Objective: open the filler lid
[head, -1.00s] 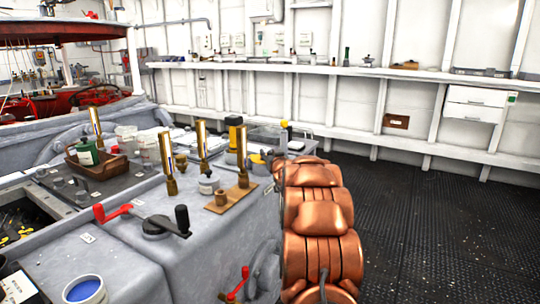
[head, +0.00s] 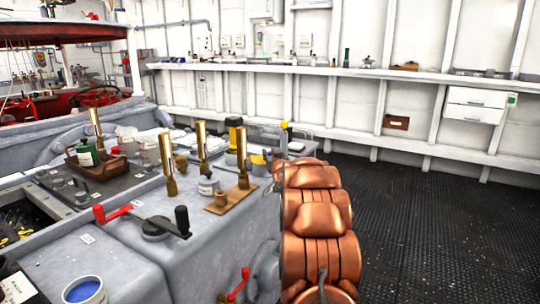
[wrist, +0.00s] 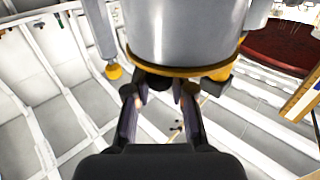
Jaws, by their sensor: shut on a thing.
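In the wrist view my gripper (wrist: 160,92) has its dark fingers on either side of a small dark part (wrist: 157,80), which it is shut on. The part sits against the brass rim of a large grey cylinder (wrist: 185,35). I cannot tell for sure whether this is the filler lid or its handle. In the head view my copper arm reaches away past the right side of the grey machine housing (head: 75,268), and my gripper is hidden behind it. No lid is plainly recognisable there.
The housing carries a crank with red and black handles (head: 155,228), upright brass tubes (head: 202,140), a wooden tray (head: 105,165) and a blue-filled tin (head: 85,291). A red lever (head: 238,287) is low beside my arm. The dark floor (head: 420,235) on the right is clear.

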